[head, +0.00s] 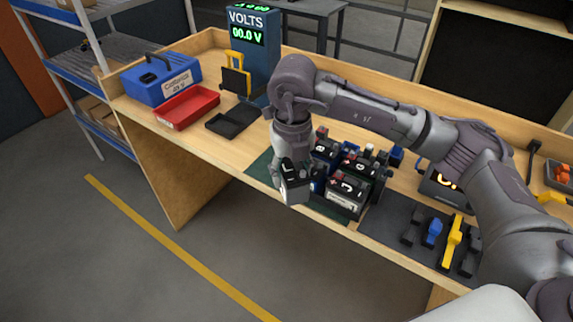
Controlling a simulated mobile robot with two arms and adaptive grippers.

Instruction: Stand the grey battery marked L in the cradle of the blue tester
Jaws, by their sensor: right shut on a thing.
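The blue tester (257,55) stands at the back of the bench, its display reading VOLTS 00.0 V. My right gripper (291,164) points down over the bench's front edge, left of a cluster of batteries. It is shut on a small grey and dark battery (296,191), which hangs roughly upright below it. Its marking is too small to read surely. The fingers are partly hidden by the wrist and the battery top. My left gripper is not in view.
Several dark batteries (346,198) stand close together on a green mat, right of my gripper. A red tray (188,105) and a blue box (160,80) are at the left. Bench between cradle and mat is clear.

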